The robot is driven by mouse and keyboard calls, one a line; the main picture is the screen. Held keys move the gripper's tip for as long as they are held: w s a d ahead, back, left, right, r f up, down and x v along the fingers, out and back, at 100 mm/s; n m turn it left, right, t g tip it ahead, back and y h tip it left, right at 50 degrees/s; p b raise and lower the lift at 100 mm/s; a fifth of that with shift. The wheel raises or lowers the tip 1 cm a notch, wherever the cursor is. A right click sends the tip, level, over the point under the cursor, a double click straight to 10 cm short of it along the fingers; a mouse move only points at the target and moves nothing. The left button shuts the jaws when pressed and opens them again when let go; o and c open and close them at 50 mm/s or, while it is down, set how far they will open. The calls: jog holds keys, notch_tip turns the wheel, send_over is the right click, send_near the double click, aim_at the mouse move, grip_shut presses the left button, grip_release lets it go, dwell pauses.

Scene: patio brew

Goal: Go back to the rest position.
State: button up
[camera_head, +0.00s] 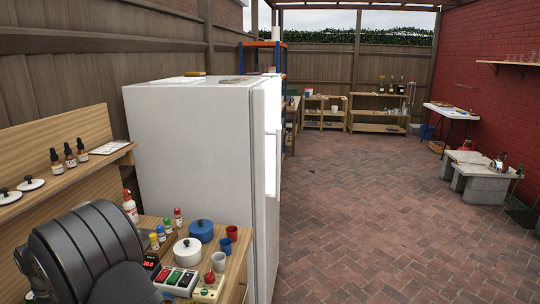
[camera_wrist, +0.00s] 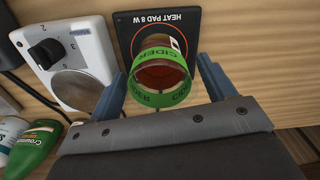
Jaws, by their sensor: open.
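My gripper (camera_wrist: 160,68) shows in the wrist view with its two blue-grey fingers spread. A round clear vessel with a green band lettered CIDER (camera_wrist: 160,97) lies between the fingers, with visible space on both sides. Something reddish-brown shows inside it. The vessel appears to stand on a black pad marked HEAT PAD 8 W (camera_wrist: 185,20); its underside is hidden. I cannot make out my gripper's fingers in the head view.
A white device with a black knob (camera_wrist: 45,52) stands left of the pad. A green bottle (camera_wrist: 38,142) lies at lower left. In the head view, a crowded bench (camera_head: 236,273) stands before a white fridge (camera_head: 190,140); the brick floor (camera_head: 370,200) is open.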

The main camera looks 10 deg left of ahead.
notch_tip(320, 180, up, 11)
notch_tip(320, 180, down, 13)
jog(key=shift+r, duration=0.2)
jog(key=r, duration=0.5)
jog(key=shift+w+d, duration=0.15)
jog(key=shift+w, duration=0.05)
jog(key=w+d+r, duration=0.7)
jog(key=d, duration=0.3)
jog(key=shift+m, duration=0.4)
notch_tip(320, 180, down, 13)
jog(key=shift+w, duration=0.1)
